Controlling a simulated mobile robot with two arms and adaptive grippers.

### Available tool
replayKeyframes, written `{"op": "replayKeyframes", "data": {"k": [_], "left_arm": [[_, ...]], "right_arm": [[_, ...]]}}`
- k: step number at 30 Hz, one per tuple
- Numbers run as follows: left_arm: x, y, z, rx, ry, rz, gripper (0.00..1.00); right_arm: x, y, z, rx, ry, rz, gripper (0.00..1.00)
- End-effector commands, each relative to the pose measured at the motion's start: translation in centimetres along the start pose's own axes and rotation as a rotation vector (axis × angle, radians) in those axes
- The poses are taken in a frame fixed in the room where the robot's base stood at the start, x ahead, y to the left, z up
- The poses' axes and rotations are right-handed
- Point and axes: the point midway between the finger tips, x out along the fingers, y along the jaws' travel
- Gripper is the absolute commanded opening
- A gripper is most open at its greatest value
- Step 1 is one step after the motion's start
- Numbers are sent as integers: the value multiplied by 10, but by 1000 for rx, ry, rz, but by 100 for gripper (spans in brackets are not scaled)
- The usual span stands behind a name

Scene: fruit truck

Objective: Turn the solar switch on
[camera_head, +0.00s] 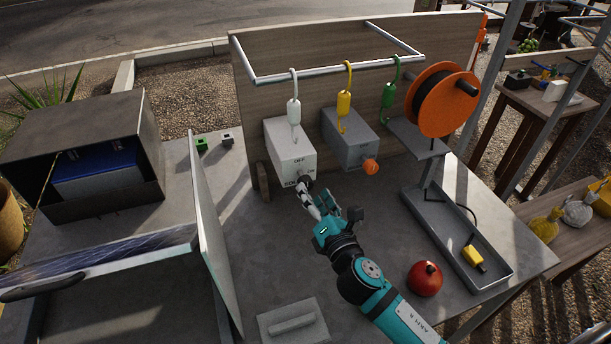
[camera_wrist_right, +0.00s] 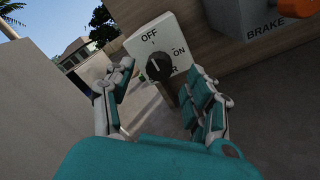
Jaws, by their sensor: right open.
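The solar switch is a white box (camera_head: 290,148) marked OFF, ON and SOLAR, standing on the grey table against the wooden back board. Its front face (camera_wrist_right: 172,37) shows in the right wrist view with a dark round knob (camera_wrist_right: 158,66). The knob's pointer looks turned towards OFF, not towards ON at the right. My right gripper (camera_head: 312,196) is right in front of the box's face, with its fingers near the knob. In the right wrist view its two fingers (camera_wrist_right: 160,92) are spread on either side below the knob, apart from each other. My left gripper is not in view.
A grey box marked BRAKE (camera_head: 350,140) with an orange knob (camera_head: 371,167) stands right of the switch. Hooks hang from a rail (camera_head: 330,66) above. An upright grey panel (camera_head: 208,235) stands left. An orange reel (camera_head: 442,100), tray (camera_head: 470,245) and red round object (camera_head: 425,278) are right.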

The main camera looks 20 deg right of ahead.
Motion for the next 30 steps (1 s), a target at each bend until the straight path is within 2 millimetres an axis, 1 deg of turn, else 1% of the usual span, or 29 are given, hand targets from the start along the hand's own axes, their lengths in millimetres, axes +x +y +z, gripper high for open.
{"op": "replayKeyframes", "data": {"k": [1, 3, 5, 9, 15, 20, 21, 30], "left_arm": [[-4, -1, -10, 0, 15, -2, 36], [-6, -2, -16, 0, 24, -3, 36], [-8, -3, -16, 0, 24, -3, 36], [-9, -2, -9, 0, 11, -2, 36], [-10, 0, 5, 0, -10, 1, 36], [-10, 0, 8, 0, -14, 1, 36], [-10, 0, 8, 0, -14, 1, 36], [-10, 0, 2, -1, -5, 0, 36]], "right_arm": [[11, 2, 2, 0, -2, 1, 55], [24, 2, 2, 1, -1, 1, 55], [32, 1, 1, 2, -1, 0, 55], [47, 0, 0, 1, 0, 0, 55], [53, 0, 0, 1, 0, 0, 55], [53, 0, 0, 1, 0, 0, 55], [53, 0, 0, 1, 0, 0, 54], [53, 0, 0, 1, 0, 0, 15]]}}
